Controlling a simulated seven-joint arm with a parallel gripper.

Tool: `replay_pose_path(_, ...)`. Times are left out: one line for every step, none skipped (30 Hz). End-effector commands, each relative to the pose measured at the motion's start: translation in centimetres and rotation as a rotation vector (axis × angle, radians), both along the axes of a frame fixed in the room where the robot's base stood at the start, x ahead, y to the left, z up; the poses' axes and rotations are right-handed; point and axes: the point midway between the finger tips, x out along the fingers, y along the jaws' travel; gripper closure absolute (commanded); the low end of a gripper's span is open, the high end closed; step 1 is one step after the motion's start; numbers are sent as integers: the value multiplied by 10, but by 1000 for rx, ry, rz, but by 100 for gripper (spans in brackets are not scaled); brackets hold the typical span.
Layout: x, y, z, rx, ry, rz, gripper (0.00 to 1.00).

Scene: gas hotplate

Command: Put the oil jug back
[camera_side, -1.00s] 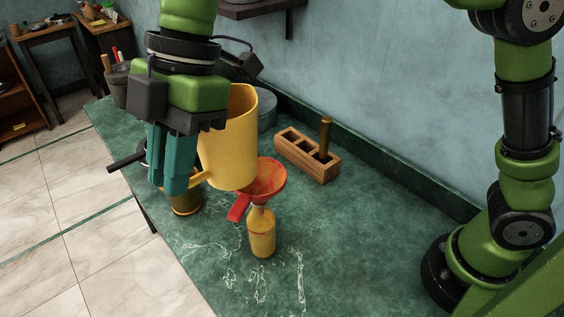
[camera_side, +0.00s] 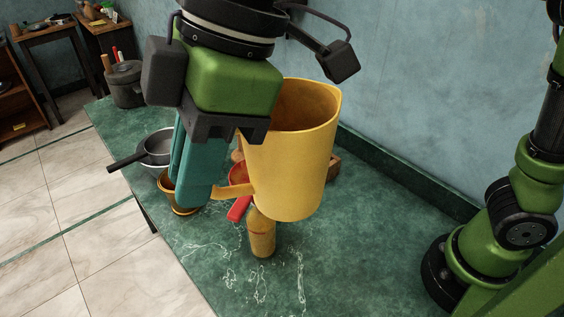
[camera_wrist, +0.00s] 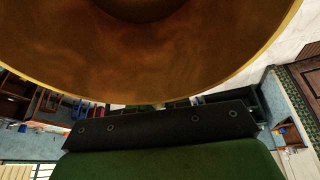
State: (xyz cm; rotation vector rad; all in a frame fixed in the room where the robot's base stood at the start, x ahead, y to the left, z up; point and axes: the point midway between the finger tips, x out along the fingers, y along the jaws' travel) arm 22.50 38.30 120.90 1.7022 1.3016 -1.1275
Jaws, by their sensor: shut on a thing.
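The oil jug, a large yellow jug (camera_side: 290,170), is held in the air in the side view, roughly upright with its open mouth up. My gripper (camera_side: 208,203) is shut on its handle, on the jug's left side. In the wrist view, the jug's brown inside and rim (camera_wrist: 150,60) fill the top of the picture. The jug stands in front of the red funnel (camera_side: 237,208) and hides most of it. A small amber bottle (camera_side: 262,238) stands on the green counter (camera_side: 350,260) below the jug.
A wooden rack (camera_side: 334,168) is mostly hidden behind the jug. A grey pan (camera_side: 158,150) and a small amber cup (camera_side: 174,192) stand at the left counter edge. A dark pot with utensils (camera_side: 125,85) is at the back left. The front right counter is clear.

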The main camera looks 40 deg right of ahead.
Motion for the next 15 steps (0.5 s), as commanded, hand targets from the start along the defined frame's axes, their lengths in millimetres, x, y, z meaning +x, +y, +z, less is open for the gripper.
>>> replay_pose_path(-8, -1, 0, 6, -5, -42, 100)
replay_pose_path(-11, -2, 0, 11, -7, -68, 100)
replay_pose_path(-16, -3, -1, 17, -7, -104, 100)
replay_pose_path(-14, -3, -13, 10, -2, -101, 100)
replay_pose_path(-13, -3, -21, 10, -1, -100, 100)
replay_pose_path(-13, -3, -32, 11, -1, -99, 100)
replay_pose_path(-13, -3, -41, 10, -1, -98, 100)
replay_pose_path(-13, -3, -51, 10, 1, -99, 100)
replay_pose_path(-13, -3, -63, 9, 1, -99, 100)
replay_pose_path(-13, -3, -76, 8, 3, -97, 100)
replay_pose_path(-13, -4, -88, 7, 3, -98, 100)
replay_pose_path(-14, -4, -105, 7, 5, -97, 100)
replay_pose_path(-14, -4, -117, 6, 5, -96, 100)
replay_pose_path(-14, -4, -130, 6, 6, -97, 100)
replay_pose_path(-14, -3, -147, 6, 7, -97, 100)
